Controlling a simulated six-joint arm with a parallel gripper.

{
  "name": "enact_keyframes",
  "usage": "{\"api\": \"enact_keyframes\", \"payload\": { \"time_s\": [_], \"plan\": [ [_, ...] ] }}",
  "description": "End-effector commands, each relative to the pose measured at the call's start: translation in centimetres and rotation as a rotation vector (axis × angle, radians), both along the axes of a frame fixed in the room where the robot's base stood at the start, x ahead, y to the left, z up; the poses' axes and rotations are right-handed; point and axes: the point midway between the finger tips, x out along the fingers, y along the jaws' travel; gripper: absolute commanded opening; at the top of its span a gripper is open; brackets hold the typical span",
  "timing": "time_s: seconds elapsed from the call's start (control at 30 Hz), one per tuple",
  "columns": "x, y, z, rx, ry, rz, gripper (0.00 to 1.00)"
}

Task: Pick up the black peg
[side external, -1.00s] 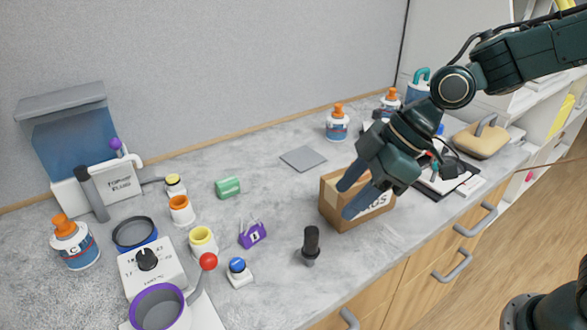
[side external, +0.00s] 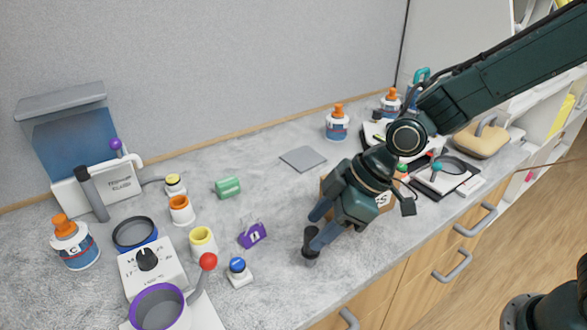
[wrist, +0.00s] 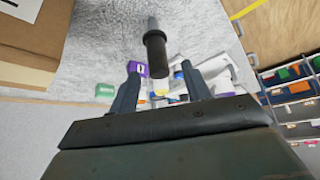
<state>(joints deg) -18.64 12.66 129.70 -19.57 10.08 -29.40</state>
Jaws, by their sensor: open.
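The black peg (side external: 309,243) stands upright on the grey counter near its front edge, partly covered by a finger in the side view. In the wrist view the peg (wrist: 156,48) shows as a dark cylinder with a thinner grey end, lined up with the gap between my fingers. My gripper (side external: 314,233) is open and low beside the peg, with its fingers pointing at it. In the wrist view the two fingertips (wrist: 158,68) lie on either side of the peg's line, with nothing held. Whether a finger touches the peg, I cannot tell.
A cardboard box (wrist: 30,40) stands close beside my gripper, mostly hidden behind it in the side view. A purple padlock-like item (side external: 252,235) and a blue-topped button (side external: 238,272) sit left of the peg. A flat grey plate (side external: 303,159) lies behind, with bare counter around it.

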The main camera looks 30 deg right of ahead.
Motion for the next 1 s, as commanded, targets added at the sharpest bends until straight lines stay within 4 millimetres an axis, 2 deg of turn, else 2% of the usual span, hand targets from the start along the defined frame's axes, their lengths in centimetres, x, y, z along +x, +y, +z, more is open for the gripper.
{"api": "enact_keyframes", "payload": {
  "time_s": [0.27,0.7,1.0],
  "plan": [
    [0.2,0.2,-0.6,-0.001,0.001,0.000,0.48],
    [1.4,1.8,-4.0,0.000,0.001,0.001,0.48],
    [1.6,2.1,-4.5,0.000,0.000,0.000,0.48]
  ]
}}
